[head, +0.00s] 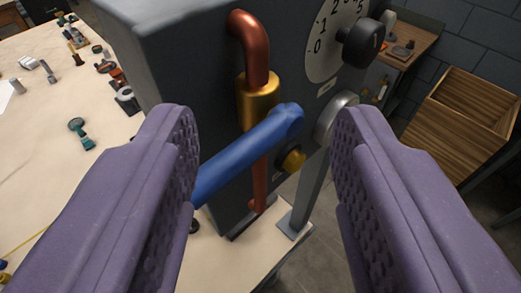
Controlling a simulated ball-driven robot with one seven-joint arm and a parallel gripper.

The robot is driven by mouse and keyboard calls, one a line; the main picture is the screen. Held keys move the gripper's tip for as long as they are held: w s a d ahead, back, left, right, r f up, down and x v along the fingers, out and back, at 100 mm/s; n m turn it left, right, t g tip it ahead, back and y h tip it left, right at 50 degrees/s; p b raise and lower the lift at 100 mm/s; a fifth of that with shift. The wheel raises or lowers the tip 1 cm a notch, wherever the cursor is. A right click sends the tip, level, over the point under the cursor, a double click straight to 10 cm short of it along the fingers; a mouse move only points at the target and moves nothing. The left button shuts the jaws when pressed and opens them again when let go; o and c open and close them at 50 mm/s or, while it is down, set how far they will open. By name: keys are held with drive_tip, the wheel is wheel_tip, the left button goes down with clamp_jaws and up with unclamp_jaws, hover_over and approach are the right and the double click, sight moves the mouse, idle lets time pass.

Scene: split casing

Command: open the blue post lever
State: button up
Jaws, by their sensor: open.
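The blue lever (243,155) is a round bar in front of a grey casing. It slants from its rounded upper right end down to the left, where my gripper's left finger hides its lower end. It crosses in front of a copper pipe (259,178) with a brass collar (259,101). My gripper (264,125) has two purple padded fingers, spread wide and empty. The lever's upper end shows between the fingers. I cannot tell whether the left finger touches the lever.
A cream table (50,160) with scattered tools lies left. A wooden crate (462,125) stands right. Open floor shows between casing and crate.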

drive_tip(key=shift+w+d+r+m+p, duration=0.1)
drive_tip(key=shift+d+r+m+p, duration=0.2)
drive_tip(key=shift+p, duration=0.4)
drive_tip(key=c, duration=0.4)
drive_tip(key=d+m+g+p, duration=0.1)
drive_tip(key=p, duration=0.3)
drive_tip(key=d+m+g+p, duration=0.1)
drive_tip(key=d+g+p, duration=0.1)
drive_tip(key=p, duration=0.2)
drive_tip(key=d+m+g+y+p, duration=0.1)
drive_tip(key=p, duration=0.3)
drive_tip(key=shift+d+r+m+g, duration=0.15)
drive_tip(key=shift+r+m+g, duration=0.25)
clamp_jaws()
drive_tip(key=s+d+r+m+g+y+p, duration=0.1)
drive_tip(key=s+r+m+g+y+p, duration=0.3)
drive_tip(key=p, duration=0.9)
drive_tip(key=shift+s+r+m+y, duration=0.3)
drive_tip(key=shift+s+r+y, duration=0.15)
drive_tip(key=shift+y, duration=0.15)
drive_tip(key=shift+f, duration=0.1)
